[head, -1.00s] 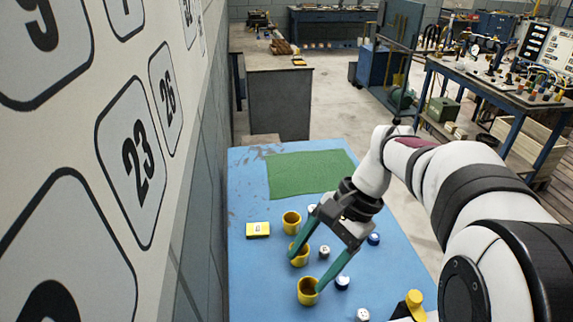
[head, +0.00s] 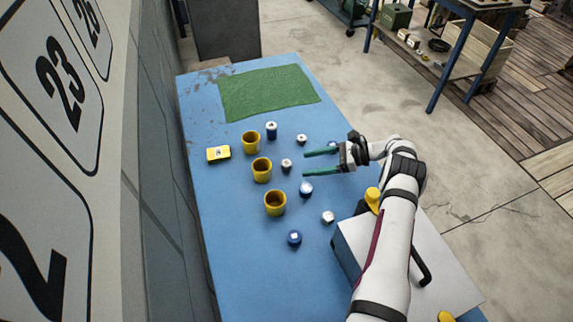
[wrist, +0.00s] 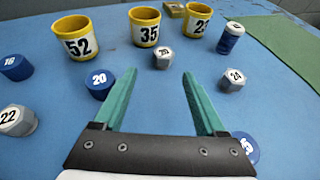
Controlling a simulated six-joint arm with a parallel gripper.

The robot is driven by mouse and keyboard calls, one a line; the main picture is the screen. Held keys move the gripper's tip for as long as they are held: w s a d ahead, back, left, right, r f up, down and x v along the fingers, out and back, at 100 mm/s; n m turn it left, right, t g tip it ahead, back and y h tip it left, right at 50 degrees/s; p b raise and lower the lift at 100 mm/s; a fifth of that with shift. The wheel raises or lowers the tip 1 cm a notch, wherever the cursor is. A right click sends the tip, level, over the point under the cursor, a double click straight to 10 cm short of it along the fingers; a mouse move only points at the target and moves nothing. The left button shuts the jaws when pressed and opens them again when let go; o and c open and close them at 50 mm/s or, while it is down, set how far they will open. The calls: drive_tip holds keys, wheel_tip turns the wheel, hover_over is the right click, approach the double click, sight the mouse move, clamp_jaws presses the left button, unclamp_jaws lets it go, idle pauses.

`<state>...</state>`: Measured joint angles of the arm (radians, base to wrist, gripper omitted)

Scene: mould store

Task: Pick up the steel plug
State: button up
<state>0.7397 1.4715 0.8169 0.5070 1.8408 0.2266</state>
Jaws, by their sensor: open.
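Several small steel plugs with numbered tops lie on the blue table. One (head: 286,165) is just beyond my open fingertips; in the wrist view this hex plug (wrist: 162,58) sits ahead of the gap between them, untouched. A second (head: 301,139) marked 24 (wrist: 232,80) is to the right in the wrist view. A third (head: 328,217) marked 22 (wrist: 17,120) is at the left there. The frames do not show which one is meant. My gripper (head: 304,163) is open and empty, its green fingers (wrist: 160,73) pointing at the nearest plug.
Blue plugs lie close by: one (wrist: 100,84) left of the fingers, one (wrist: 244,148) at right, another (wrist: 17,67) far left. Yellow cups (head: 275,203) (head: 262,170) (head: 251,141) stand behind. A blue can (head: 271,130), yellow box (head: 218,153) and green mat (head: 268,92) are beyond.

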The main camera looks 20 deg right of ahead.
sight(287, 166)
drive_tip(key=x, duration=0.6)
drive_tip(key=shift+w+r, duration=0.25)
clamp_jaws()
